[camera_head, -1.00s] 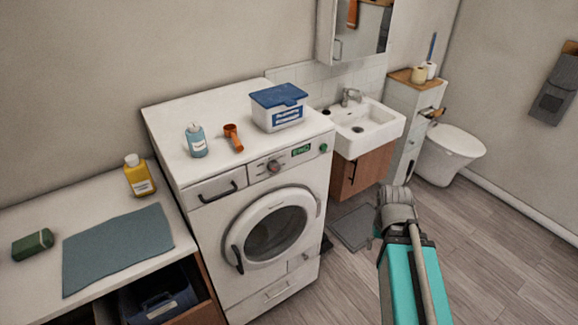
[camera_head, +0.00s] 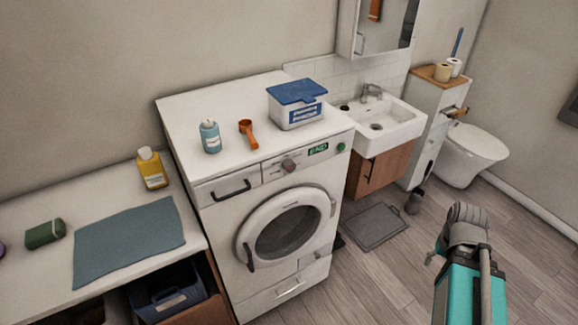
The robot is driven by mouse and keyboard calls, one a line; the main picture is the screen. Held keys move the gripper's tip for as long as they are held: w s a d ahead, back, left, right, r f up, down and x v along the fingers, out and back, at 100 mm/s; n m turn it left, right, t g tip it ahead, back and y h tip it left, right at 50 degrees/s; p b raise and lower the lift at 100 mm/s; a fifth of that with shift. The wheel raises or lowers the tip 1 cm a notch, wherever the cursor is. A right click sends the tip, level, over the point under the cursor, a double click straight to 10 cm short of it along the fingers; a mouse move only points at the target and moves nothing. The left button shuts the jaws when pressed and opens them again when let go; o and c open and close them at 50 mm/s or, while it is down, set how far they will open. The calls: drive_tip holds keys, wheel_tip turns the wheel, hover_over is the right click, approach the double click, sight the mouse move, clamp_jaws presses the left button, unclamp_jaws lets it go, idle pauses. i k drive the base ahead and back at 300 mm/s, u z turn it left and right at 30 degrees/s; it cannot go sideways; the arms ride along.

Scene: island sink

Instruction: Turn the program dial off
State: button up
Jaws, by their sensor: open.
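The program dial (camera_head: 289,166) is a small round grey knob with a reddish mark, on the front panel of the white washing machine (camera_head: 217,283). A lit green display (camera_head: 318,149) just right of it reads "End". A round green button (camera_head: 341,147) sits at the panel's right end. The dial's exact setting is too small to read. The machine's round door (camera_head: 243,225) looks shut. My arm, teal with a grey joint, is at the lower right, well apart from the dial. My gripper cannot be made out in the view.
A blue bottle (camera_head: 210,138), orange scoop (camera_head: 249,136) and blue-lidded box (camera_head: 297,112) stand on the machine. A counter (camera_head: 45,205) adjoins it on the left, a sink (camera_head: 398,128) on the right.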

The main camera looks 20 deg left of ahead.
sight(288, 165)
drive_tip(key=u, duration=0.05)
drive_tip(key=k, duration=1.05)
drive_tip(key=u, duration=1.65)
drive_tip(key=i, duration=1)
